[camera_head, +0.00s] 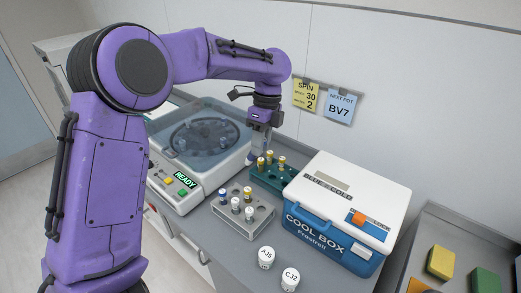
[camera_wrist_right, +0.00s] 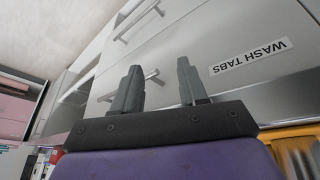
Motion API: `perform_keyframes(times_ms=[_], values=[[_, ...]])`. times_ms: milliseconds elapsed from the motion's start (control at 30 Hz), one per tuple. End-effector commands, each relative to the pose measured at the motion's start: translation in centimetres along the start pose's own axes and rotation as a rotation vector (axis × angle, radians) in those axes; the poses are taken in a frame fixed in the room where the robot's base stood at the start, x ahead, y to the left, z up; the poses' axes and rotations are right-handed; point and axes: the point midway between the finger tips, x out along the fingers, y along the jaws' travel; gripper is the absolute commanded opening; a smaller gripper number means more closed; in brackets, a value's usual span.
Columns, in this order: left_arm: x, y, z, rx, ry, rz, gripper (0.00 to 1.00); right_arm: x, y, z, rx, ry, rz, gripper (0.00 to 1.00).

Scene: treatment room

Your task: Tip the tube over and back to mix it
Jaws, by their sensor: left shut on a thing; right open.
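My left gripper (camera_head: 262,140) points down just above the back left of the green rack (camera_head: 289,186). It is shut on a tube, which is mostly hidden by the fingers; I cannot tell whether it is clear of the rack. Yellow-capped tubes (camera_head: 282,161) stand upright in the green rack beneath and beside the gripper. The grey rack (camera_head: 246,222) in front holds a few tubes, one blue-capped (camera_head: 222,194) and others white-capped (camera_head: 249,210). My right gripper (camera_wrist_right: 160,80) is open and empty in the right wrist view, in front of grey drawers.
The centrifuge (camera_head: 196,150) with a clear lid and READY display stands left of the racks. The blue and white cool box (camera_head: 342,215) stands right. White pots AJ5 (camera_head: 266,257) and CJ2 (camera_head: 290,278) stand in front. Notes (camera_head: 305,95) hang on the wall behind.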

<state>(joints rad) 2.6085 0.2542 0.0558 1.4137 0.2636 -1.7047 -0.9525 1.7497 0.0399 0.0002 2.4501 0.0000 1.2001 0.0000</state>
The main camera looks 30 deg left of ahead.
Motion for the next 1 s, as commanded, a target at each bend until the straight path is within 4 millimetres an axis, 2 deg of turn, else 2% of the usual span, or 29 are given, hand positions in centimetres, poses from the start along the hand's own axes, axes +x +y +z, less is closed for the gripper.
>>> perform_keyframes(times_ms=[200, 533, 733, 900, 1000], values=[[0.27, -0.16, -0.19, -0.071, -0.355, 0.18, 0.0, 0.15, -0.01, 0.05, 0.0, 0.0, 0.0, 0.43], [0.22, -0.14, -0.21, -0.175, -0.838, 0.426, 0.0, 0.12, -0.02, 0.03, 0.0, 0.0, 0.0, 0.43], [0.05, -0.04, -0.06, -0.196, -0.917, 0.471, 0.0, 0.12, -0.01, 0.03, 0.0, 0.0, 0.0, 0.43], [0.05, -0.01, 0.0, -0.195, -0.909, 0.469, 0.0, 0.12, -0.02, 0.03, 0.0, 0.0, 0.0, 0.43], [-0.12, 0.06, 0.1, -0.183, -0.835, 0.431, 0.0, 0.1, -0.01, 0.03, 0.0, 0.0, 0.0, 0.43]])
